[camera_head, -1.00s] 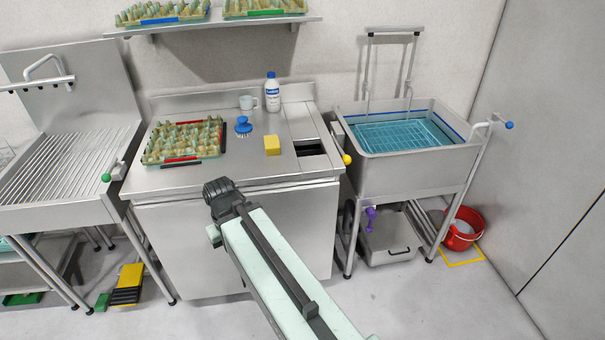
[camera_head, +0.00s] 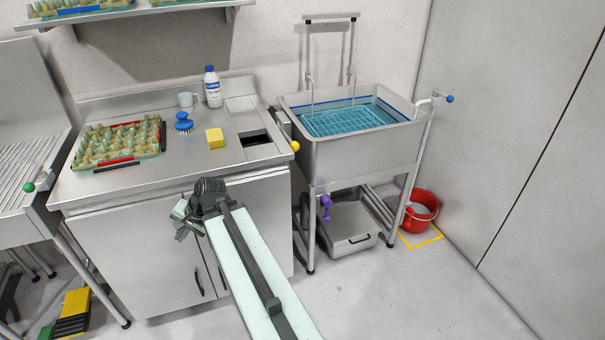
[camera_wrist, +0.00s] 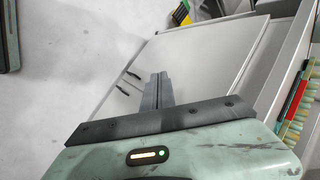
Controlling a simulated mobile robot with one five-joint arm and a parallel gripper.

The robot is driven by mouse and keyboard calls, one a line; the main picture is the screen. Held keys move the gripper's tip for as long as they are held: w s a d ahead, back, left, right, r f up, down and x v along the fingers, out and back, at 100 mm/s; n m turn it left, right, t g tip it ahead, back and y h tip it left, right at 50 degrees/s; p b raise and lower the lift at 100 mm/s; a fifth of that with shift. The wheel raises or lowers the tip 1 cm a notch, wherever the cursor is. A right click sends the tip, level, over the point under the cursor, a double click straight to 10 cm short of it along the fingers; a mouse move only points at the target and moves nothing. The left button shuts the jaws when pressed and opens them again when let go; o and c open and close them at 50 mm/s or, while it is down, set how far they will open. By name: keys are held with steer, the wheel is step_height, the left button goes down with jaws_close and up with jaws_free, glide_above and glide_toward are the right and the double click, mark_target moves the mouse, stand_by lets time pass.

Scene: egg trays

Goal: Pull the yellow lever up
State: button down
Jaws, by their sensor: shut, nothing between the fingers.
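The yellow lever (camera_head: 295,146) shows as a round yellow knob in the head view. It sits at the right end of the steel counter, beside the sink. A grey bar runs up and left from the knob, so the knob is at its lower end. My gripper (camera_head: 181,218) is in front of the counter's cabinet doors, left of the lever and well apart from it. The wrist view shows my gripper's fingers (camera_wrist: 158,90) shut together and empty, in front of the cabinet. The lever is not in the wrist view.
The counter (camera_head: 190,172) bears an egg tray (camera_head: 100,168), a blue brush (camera_head: 184,122), a yellow sponge (camera_head: 215,138) and a white bottle (camera_head: 212,88). The water-filled sink (camera_head: 365,155) stands right, with a purple handle (camera_head: 326,203) below. A red bucket (camera_head: 420,212) is on the floor.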

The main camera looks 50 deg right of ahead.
steer(key=s+d+m+t+h+b, duration=0.25)
steer(key=d+m, duration=0.35)
steer(key=d, duration=0.4)
steer(key=s+d+f+m+t+h+b, duration=0.1)
steer(key=d+m+t+b, duration=0.3)
steer(key=d, duration=0.6)
steer(key=s+d+m+t+h+b, duration=0.1)
steer(key=s+d+m+h+b, duration=0.1)
steer(key=d+m, duration=0.65)
steer(key=s+d+r+m+h+b, duration=0.1)
steer(key=s+d+m+h, duration=0.2)
steer(key=s+d, duration=0.3)
steer(key=s+d+r+m+h+b, duration=0.1)
steer(key=s+d+m, duration=0.4)
steer(key=d, duration=0.5)
steer(key=shift+s+d+r+h+b, duration=0.15)
steer(key=shift+s+d+h+b, duration=0.15)
steer(key=shift+s+h+b, duration=0.5)
steer(key=shift+w+m+t, duration=0.25)
